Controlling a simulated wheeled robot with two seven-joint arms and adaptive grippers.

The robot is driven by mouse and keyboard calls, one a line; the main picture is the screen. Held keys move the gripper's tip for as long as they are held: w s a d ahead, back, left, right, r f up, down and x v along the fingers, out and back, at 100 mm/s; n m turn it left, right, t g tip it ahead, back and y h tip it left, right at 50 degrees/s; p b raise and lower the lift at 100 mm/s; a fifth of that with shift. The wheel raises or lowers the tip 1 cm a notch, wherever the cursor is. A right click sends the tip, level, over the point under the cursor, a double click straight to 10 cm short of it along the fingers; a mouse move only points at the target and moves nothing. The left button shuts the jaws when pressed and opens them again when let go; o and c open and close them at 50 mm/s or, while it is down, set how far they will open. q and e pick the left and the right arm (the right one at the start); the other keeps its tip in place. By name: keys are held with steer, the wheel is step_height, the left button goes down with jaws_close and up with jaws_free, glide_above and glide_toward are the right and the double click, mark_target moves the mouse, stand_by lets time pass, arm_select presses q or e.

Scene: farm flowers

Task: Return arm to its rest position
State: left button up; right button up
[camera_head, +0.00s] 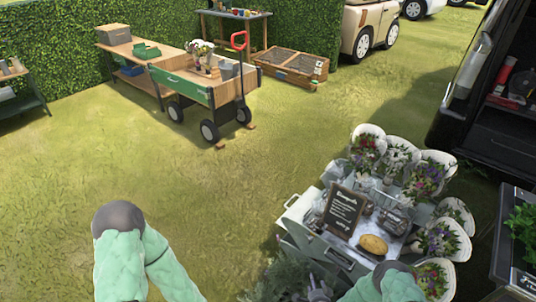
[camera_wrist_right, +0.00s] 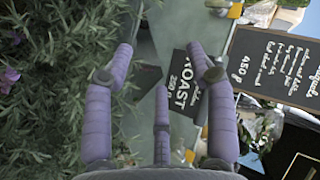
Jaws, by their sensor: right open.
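My right gripper (camera_head: 319,289) shows at the bottom of the head view, close to the front of the grey flower stand. In the right wrist view its purple fingers (camera_wrist_right: 159,58) are spread open with nothing between them. Green foliage (camera_wrist_right: 50,75) lies left of the fingers.
The stand holds a chalkboard (camera_head: 342,211), a brown oval item (camera_head: 373,244) and several wrapped bouquets (camera_head: 425,175). Dark foliage (camera_head: 283,278) is beside my right gripper. A planter (camera_head: 523,235) is at the right. Open grass lies left, with a wooden cart (camera_head: 190,85) farther back.

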steer(key=s+a+r+n+g+y+p, duration=0.2)
steer(key=s+a+r+n+g, duration=0.3)
steer(key=s+r, duration=0.3)
steer(key=s+a+r+n+g+y+p, duration=0.2)
steer(key=s+a+r+n+g, duration=0.3)
steer(key=s+r, duration=0.4)
steer(key=s+g, duration=0.1)
steer(key=s, duration=0.5)
steer(key=shift+n, duration=0.4)
